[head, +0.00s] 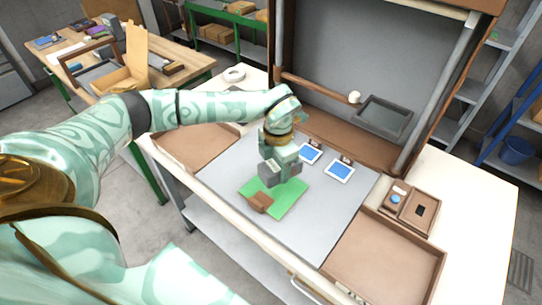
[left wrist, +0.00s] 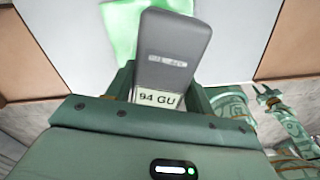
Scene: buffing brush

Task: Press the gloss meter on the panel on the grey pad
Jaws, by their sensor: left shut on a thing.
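My left gripper (head: 278,158) is shut on the gloss meter (head: 268,175), a dark grey box. In the left wrist view the meter (left wrist: 172,48) sits between the fingers, with a small display reading "94 GU". The green panel (head: 288,203) lies on the large grey pad (head: 328,218). The meter is over the panel's far left part in the head view; whether it touches the panel cannot be told. A brown block (head: 260,202) is at the panel's near left edge. A small jointed, claw-like shape at the right of the left wrist view may be my right gripper.
Two blue-and-white cards (head: 308,153) (head: 339,171) lie on the pad behind and to the right. Brown trays flank the pad on the left (head: 197,150) and right (head: 385,260). A small brown box (head: 418,210) stands at the right. The pad's front right is clear.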

